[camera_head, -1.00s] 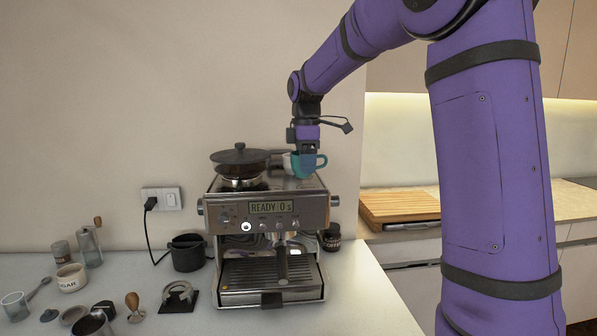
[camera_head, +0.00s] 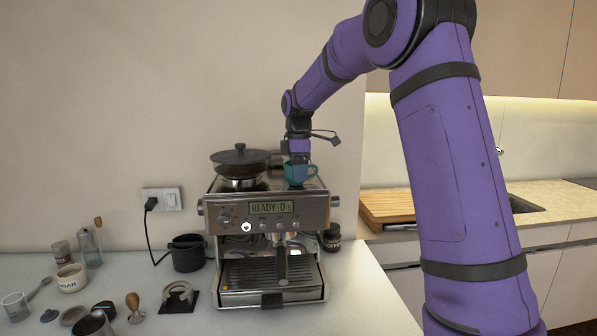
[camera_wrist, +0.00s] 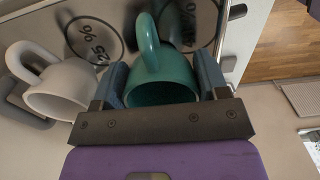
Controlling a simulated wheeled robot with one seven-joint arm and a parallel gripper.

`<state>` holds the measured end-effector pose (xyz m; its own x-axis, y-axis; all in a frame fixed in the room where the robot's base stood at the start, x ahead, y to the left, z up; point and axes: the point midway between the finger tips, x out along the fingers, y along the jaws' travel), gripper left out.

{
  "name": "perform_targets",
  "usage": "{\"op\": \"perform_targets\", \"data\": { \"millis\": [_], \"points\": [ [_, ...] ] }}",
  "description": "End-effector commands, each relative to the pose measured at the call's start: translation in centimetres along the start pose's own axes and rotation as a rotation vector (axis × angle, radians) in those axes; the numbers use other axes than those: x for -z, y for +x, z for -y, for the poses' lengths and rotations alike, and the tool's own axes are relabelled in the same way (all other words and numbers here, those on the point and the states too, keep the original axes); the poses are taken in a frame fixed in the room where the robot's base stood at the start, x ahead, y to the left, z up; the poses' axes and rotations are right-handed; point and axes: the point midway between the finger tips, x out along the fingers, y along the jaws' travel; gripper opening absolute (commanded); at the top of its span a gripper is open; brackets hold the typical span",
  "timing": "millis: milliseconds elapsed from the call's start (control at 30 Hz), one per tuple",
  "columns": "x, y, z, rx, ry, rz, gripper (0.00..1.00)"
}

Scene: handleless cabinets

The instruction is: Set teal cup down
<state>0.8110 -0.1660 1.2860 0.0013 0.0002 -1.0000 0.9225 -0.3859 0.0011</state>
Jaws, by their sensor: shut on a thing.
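The teal cup (camera_head: 309,172) is at the top right of the coffee machine (camera_head: 262,207), upright, with its handle toward the right. In the wrist view the cup (camera_wrist: 160,92) sits between the two fingers of my gripper (camera_wrist: 160,78), its handle pointing to the top of the picture. My gripper (camera_head: 298,168) reaches down from above and is shut on the cup. The cup's base looks at or very near the machine's top; I cannot tell whether it touches.
A white cup (camera_wrist: 62,92) stands just left of the teal cup in the wrist view. A dark-lidded hopper (camera_head: 240,162) rises on the machine's left. A wooden board (camera_head: 386,206) lies on the right counter. Small coffee tools and a sugar pot (camera_head: 71,278) fill the left counter.

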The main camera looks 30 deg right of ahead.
Motion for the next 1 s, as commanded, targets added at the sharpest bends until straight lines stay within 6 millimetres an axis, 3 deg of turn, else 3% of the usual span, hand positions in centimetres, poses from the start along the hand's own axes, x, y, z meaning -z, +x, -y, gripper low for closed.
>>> {"op": "perform_targets", "data": {
  "millis": [167, 200, 300, 667, 833, 1000],
  "points": [
    [0.0, 0.2, 0.0, 0.001, 0.0, 0.0, 0.42],
    [0.0, 0.3, 0.0, 0.001, 0.0, 0.0, 0.72],
    [0.0, 0.3, 0.0, 0.001, 0.0, 0.0, 0.93],
    [0.0, -0.2, 0.0, 0.0, 0.0, 0.0, 0.93],
    [0.0, -2.5, 0.0, -0.002, 0.001, 0.0, 0.93],
    [0.0, -6.0, -0.1, -0.004, 0.001, -0.001, 0.93]
  ]
}}
